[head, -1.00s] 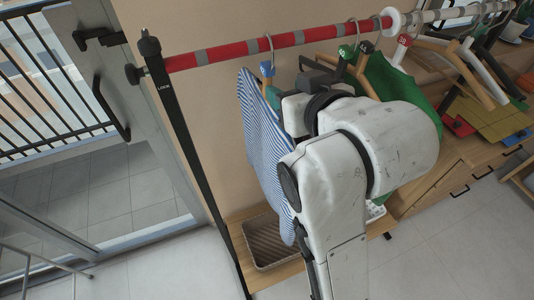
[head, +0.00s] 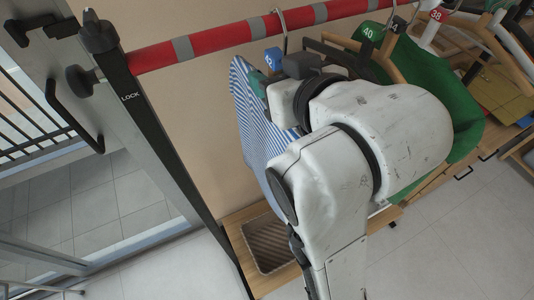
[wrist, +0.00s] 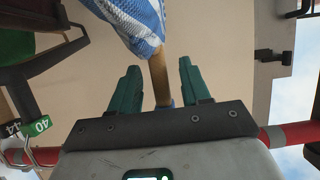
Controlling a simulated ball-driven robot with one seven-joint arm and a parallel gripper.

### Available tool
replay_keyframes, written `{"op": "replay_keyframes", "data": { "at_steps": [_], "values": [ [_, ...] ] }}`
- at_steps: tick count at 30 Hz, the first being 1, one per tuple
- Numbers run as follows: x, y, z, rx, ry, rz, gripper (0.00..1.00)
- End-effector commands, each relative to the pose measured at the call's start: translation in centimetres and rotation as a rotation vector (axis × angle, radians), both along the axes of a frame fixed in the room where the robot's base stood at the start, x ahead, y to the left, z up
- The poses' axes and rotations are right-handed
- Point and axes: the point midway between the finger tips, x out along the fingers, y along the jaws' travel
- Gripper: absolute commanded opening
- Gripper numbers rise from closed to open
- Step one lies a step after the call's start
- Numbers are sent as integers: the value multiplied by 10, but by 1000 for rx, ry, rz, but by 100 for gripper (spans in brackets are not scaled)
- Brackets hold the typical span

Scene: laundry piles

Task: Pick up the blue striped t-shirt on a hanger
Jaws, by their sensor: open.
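The blue and white striped t-shirt (head: 257,130) hangs from the red rail at the left, on a hanger with a blue number tag (head: 272,56). My arm covers its right part in the head view. In the wrist view the shirt (wrist: 142,22) shows at the top, and its wooden hanger (wrist: 158,75) runs down between my two green fingers. My gripper (wrist: 158,82) is open, with one finger on each side of the hanger and gaps to both. Whether the hanger lies fully at fingertip depth I cannot tell.
The red rail (head: 240,34) ends at a black post (head: 160,150) on the left. A green garment (head: 455,100) hangs close on the right, with hangers tagged 40 and 44. A brown basket (head: 270,243) stands on the wooden shelf below. A glass door is at the left.

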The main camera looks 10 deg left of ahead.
Motion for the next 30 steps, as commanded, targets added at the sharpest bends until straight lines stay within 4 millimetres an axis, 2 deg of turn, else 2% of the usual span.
{"op": "replay_keyframes", "data": {
  "at_steps": [7, 21, 30],
  "values": [
    [-1, 0, 0, 0, 0, 0, 46],
    [-1, 0, 0, 0, 0, 1, 1],
    [-1, 0, 0, 0, 0, 1, 0]
  ]
}}
